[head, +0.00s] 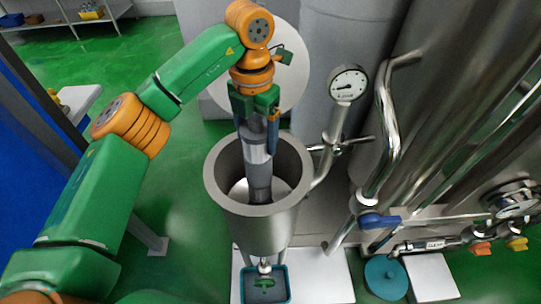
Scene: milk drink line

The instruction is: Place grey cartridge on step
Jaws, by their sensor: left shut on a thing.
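The grey cartridge (257,152) is a cylinder with a lighter upper part and a darker lower part. It hangs upright in my left gripper (258,118), which is shut on its top end. The cartridge's lower part is inside the open steel housing (258,232), with wall visible around it. I cannot tell whether its lower end touches the bottom. A white, low platform (325,280) lies beneath the housing; I cannot tell whether this is the step. My right gripper is not in view.
A pressure gauge (348,84) and bent steel pipe (388,130) stand right of the housing. A blue-handled valve (378,221) is lower right. A teal tray (265,286) sits below the housing. A teal round lid (386,277) lies lower right. Green floor is open at left.

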